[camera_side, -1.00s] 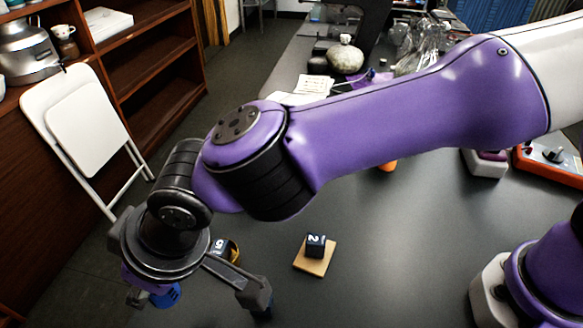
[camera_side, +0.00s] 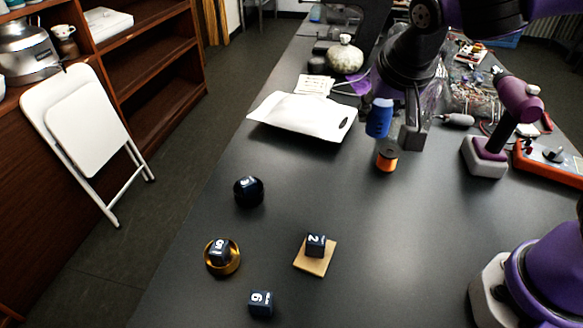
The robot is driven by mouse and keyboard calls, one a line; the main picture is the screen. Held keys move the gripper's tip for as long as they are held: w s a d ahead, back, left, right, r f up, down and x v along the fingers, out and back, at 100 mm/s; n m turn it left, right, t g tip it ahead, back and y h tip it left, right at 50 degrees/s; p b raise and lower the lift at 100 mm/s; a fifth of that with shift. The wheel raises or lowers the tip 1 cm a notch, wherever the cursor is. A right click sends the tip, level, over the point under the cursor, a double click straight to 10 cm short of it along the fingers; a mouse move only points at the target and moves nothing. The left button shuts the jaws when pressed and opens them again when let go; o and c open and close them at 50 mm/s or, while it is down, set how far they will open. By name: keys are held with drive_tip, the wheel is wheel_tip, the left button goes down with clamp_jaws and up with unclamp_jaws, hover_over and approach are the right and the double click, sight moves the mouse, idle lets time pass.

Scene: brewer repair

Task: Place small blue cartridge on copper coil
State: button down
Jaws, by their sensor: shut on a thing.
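My gripper (camera_side: 398,128) is over the back right part of the table, shut on the small blue cartridge (camera_side: 379,118). The cartridge is upright, slightly tilted, at the left side of the gripper. The copper coil (camera_side: 386,161) is a short orange spool with a dark top, standing on the table just below the cartridge. A small gap shows between the cartridge and the coil in this view. Part of the gripper is hidden behind the cartridge and my own wrist.
A white cutting board (camera_side: 300,115) lies left of the coil. A purple-topped device (camera_side: 485,150) stands to the right. Nearer are a numbered cube on a wooden tile (camera_side: 312,264), one in a gold ring (camera_side: 221,268), a loose cube (camera_side: 260,303) and a dark round object (camera_side: 248,191).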

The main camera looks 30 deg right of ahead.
hover_over(388, 148)
wheel_tip(388, 148, down, 7)
drive_tip(key=shift+s+r, duration=0.1)
drive_tip(key=shift+r, duration=0.05)
drive_tip(key=shift+f, duration=2.05)
drive_tip(key=shift+f, duration=0.1)
drive_tip(key=c, duration=0.5)
unclamp_jaws()
drive_tip(key=shift+c, duration=0.2)
